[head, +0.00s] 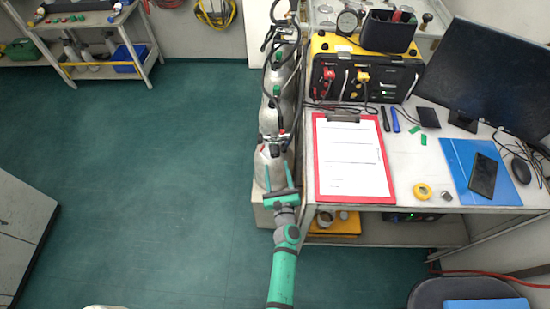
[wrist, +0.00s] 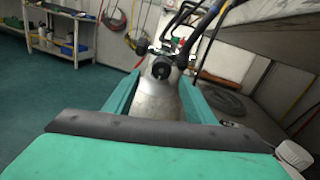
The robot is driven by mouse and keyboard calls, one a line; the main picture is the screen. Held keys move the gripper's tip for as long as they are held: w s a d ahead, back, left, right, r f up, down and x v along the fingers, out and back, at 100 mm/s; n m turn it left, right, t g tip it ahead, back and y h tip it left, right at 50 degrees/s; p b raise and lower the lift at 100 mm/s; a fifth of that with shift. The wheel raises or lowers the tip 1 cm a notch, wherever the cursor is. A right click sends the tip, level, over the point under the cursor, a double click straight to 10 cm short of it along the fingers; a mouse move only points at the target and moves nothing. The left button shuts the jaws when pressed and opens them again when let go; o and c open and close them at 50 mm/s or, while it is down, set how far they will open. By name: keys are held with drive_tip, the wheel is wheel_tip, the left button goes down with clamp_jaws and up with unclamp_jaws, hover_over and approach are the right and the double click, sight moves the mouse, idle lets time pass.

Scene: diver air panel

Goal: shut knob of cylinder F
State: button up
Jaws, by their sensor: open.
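A row of grey gas cylinders (head: 270,117) stands along the left side of the bench, with valves and black hoses on top. I cannot read any label that marks cylinder F. The nearest cylinder (head: 270,164) is in front of my gripper (head: 277,172). In the wrist view this cylinder (wrist: 158,103) shows between the two teal fingers of my gripper (wrist: 161,77). Its valve has a round black knob (wrist: 161,68) facing me, centred between the fingertips and seemingly beyond them. The fingers are open and empty. I cannot tell whether the knob is turned shut.
The bench (head: 404,170) on the right holds a red clipboard (head: 318,165), a yellow and black panel case (head: 345,80) and a monitor (head: 490,75). Hoses (wrist: 212,30) run above the valve. The green floor (head: 150,170) to the left is clear. A shelf (head: 75,72) stands far left.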

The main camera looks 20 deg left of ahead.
sight(276, 157)
drive_tip(key=shift+x, duration=2.95)
drive_tip(key=shift+w+d, duration=0.1)
drive_tip(key=shift+d, duration=0.1)
drive_tip(key=c, duration=1)
drive_tip(key=shift+d, duration=0.1)
drive_tip(key=shift+c, duration=0.2)
